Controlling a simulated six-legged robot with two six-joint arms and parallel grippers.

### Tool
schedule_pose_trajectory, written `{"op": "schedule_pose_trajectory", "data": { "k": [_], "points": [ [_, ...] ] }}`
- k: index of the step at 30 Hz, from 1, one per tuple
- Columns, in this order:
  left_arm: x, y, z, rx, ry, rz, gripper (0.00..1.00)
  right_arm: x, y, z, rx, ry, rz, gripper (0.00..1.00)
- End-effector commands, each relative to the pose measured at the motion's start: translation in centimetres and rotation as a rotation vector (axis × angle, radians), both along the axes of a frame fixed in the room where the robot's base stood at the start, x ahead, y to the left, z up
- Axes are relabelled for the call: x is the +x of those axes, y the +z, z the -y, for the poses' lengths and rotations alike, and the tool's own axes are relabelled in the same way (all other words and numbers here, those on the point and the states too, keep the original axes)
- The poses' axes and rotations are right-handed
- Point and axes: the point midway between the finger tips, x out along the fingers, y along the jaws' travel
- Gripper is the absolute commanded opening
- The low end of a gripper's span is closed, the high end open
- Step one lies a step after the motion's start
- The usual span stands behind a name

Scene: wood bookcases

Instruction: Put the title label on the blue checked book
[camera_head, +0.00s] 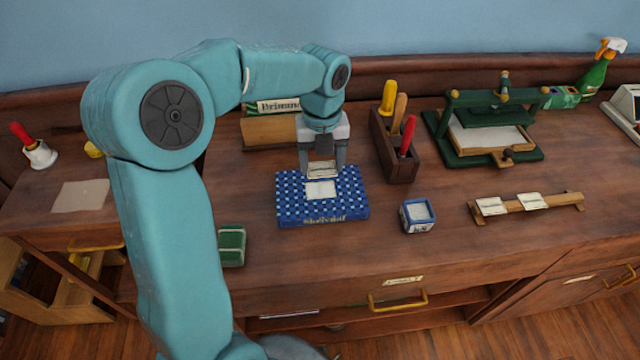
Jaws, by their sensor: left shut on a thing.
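The blue checked book (350,202) lies flat on the wooden desk, with lettering on its front edge. A pale blank rectangle (320,189) shows on its cover. My left gripper (322,173) comes down from above over the back part of the book. It is shut on a small cream label (322,167), just behind the pale rectangle. I cannot tell whether the label touches the cover. My right gripper is not in view.
A wooden tool holder (398,158) with coloured handles stands right of the book. A small blue-white box (417,216) and a rack with two cards (527,206) are further right. A green press (487,132) stands behind. A green box (232,246) is at front left.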

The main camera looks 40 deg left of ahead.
Motion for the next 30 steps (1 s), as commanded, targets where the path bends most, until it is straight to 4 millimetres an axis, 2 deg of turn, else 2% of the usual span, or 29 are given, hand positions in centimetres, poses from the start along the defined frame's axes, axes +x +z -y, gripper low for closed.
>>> {"op": "schedule_pose_trajectory", "data": {
  "k": [1,7,13,26,27,29,30],
  "points": [
    [-0.1,-1.1,0.0,-0.001,0.000,-0.002,0.36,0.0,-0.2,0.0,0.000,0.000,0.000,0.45],
    [-0.2,-3.0,-0.1,-0.001,0.002,-0.001,0.36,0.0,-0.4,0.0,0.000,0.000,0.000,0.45],
    [-0.3,-6.2,-0.2,0.000,0.002,-0.003,0.36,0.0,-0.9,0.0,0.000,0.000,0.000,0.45],
    [-0.3,-7.0,-0.2,-0.001,0.002,0.001,0.36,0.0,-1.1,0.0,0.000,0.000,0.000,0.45],
    [-0.3,-7.0,-0.2,-0.001,0.002,0.001,0.68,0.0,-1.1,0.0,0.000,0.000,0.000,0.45],
    [-0.3,-6.9,-0.2,0.000,0.002,0.001,0.87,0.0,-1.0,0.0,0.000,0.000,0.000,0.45],
    [-0.3,-6.9,-0.2,-0.001,0.002,0.001,0.90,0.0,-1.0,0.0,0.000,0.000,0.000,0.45]
  ]
}}
